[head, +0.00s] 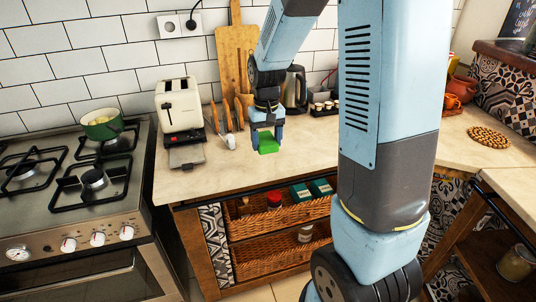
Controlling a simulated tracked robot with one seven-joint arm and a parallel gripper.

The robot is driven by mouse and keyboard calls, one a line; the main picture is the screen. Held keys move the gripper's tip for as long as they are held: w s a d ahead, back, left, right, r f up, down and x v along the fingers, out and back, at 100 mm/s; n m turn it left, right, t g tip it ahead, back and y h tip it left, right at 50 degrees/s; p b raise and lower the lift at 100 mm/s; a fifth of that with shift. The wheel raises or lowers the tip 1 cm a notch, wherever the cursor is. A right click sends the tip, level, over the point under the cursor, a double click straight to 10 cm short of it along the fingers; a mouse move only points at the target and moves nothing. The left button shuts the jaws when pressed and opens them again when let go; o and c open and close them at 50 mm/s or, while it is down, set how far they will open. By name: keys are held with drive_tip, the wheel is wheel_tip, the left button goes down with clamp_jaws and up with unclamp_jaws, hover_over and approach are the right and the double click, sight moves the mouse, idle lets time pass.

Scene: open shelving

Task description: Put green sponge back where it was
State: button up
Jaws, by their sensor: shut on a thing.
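The green sponge (267,144) is a small bright green block in the head view, near the middle of the picture. My gripper (266,132) is above it, pointing down, and is shut on the sponge. The sponge appears over the beige countertop (330,155); I cannot tell whether it touches the surface. My fingertips are small in this view and partly hidden by the wrist.
A toaster (178,108), a white item (230,141) and a cutting board (236,60) stand left of my gripper. A kettle (298,88) is behind. The stove (70,190) is at left. Wicker baskets (265,262) sit on shelves below. Counter right of the sponge looks clear.

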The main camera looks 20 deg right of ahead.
hover_over(268, 162)
wheel_tip(268, 162, down, 6)
wheel_tip(268, 162, down, 3)
drive_tip(key=shift+f, duration=0.2)
idle(0.3)
drive_tip(key=o, duration=1.1)
